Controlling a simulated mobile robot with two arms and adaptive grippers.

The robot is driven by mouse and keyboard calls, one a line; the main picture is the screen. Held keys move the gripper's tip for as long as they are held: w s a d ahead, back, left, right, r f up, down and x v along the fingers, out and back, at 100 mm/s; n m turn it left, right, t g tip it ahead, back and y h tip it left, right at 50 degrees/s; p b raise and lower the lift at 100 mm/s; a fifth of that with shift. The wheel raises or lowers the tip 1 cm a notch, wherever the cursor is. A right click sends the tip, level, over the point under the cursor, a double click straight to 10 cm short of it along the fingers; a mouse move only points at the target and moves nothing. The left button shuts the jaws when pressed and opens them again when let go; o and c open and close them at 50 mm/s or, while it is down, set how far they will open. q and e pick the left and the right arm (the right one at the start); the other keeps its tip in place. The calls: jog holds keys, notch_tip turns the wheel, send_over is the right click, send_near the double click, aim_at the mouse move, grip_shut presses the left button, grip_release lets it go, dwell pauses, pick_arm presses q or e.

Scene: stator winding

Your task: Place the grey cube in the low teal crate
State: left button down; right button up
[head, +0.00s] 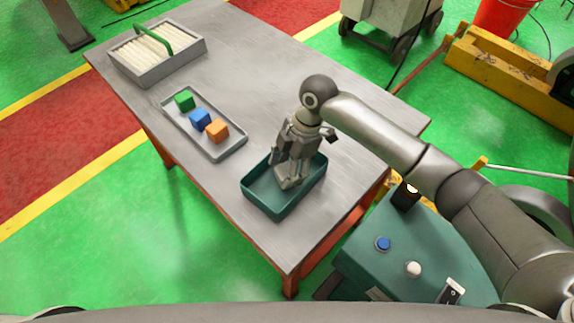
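The low teal crate (262,205) stands on the near end of the metal table. My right gripper (288,184) points down into the crate, with its fingertips low between the crate's walls. I cannot make out the grey cube: grey shapes at the fingertips blend with the gripper, and the fingers and crate wall hide part of the crate's floor. Whether the fingers are open or shut on something does not show. My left gripper is out of view.
A grey box with a green handle (154,40) stands at the far left. The table's middle (250,70) is clear.

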jog(key=shift+r, duration=0.1)
jog(key=b+v, duration=0.2)
jog(key=v, duration=1)
